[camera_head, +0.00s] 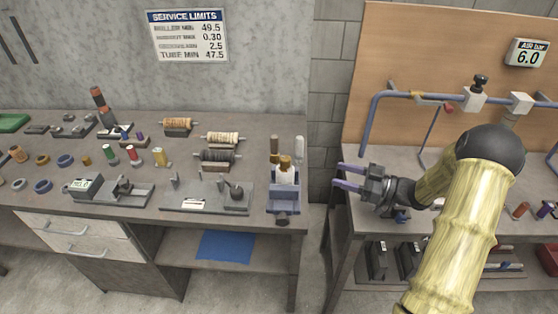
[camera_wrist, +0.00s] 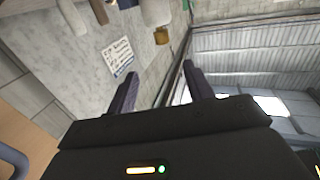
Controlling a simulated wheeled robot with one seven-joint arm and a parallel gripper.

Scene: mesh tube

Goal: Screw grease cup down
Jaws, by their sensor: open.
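My gripper (camera_head: 340,175) is open and empty, held level in the gap between the two benches, its fingers pointing left. It also shows in the wrist view (camera_wrist: 159,74), with clear space between the fingers. I cannot tell for sure which item is the grease cup. A blue holder (camera_head: 284,206) at the left bench's right end carries a white bottle-like piece with a brown cap (camera_head: 285,162). The gripper is to the right of it and apart from it. A brass-coloured piece (camera_wrist: 161,37) shows small beyond the fingers in the wrist view.
Grey fixtures (camera_head: 206,194), coloured spools and rings stand on the left bench. A blue pipe (camera_head: 373,125) with valves rises over the right bench, beside my arm. A service limits sign (camera_head: 188,36) hangs on the wall.

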